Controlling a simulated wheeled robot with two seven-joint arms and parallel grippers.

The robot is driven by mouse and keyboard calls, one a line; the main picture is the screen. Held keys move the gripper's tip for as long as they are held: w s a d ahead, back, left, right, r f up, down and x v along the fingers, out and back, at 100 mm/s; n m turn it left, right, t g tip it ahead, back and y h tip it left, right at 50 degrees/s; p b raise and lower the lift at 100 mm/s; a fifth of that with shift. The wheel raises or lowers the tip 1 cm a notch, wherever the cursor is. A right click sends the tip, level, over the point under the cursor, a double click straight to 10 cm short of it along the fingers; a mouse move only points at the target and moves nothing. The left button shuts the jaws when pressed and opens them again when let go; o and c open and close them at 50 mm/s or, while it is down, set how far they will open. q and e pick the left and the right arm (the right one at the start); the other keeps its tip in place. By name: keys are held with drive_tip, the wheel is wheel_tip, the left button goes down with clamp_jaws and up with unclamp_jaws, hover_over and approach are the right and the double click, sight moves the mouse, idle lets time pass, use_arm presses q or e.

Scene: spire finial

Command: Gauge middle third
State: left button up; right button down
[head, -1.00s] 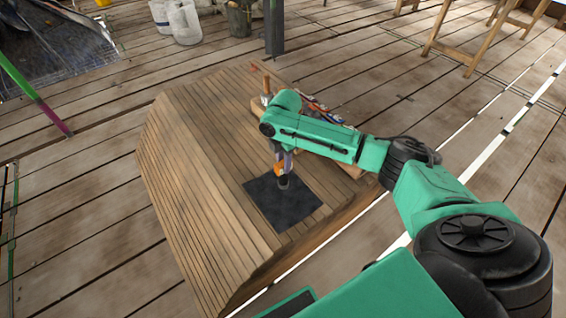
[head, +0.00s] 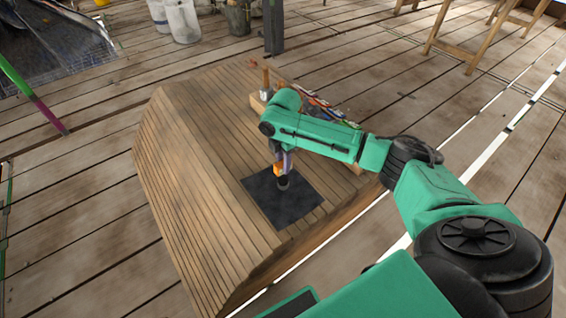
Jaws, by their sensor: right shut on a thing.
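A square dark patch (head: 296,208) lies on the sloped, slatted wooden roof piece (head: 205,165). My right gripper (head: 281,160) points down over the upper middle part of this patch. It is shut on a small upright gauge (head: 280,170) with an orange band and a dark round lower end. The gauge's dark end is at the patch surface; I cannot tell whether it touches or hovers just above. My right forearm and wrist hide part of the roof piece behind them. My left gripper is not in view.
A wooden tray (head: 257,103) with tools and coloured cables stands on the roof piece's far side, partly behind my arm. Buckets (head: 183,22) and a dark post (head: 273,28) stand at the back. Wooden trestles (head: 470,40) are at upper right. Plank floor (head: 70,230) on the left is mostly clear.

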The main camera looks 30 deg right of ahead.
drive_tip(key=shift+f+b, duration=0.5)
drive_tip(key=shift+f, duration=1.15)
drive_tip(key=shift+p, duration=0.45)
idle(1.5)
wheel_tip(320, 180, up, 5)
drive_tip(key=p, duration=0.6)
drive_tip(key=shift+f, duration=0.1)
idle(0.9)
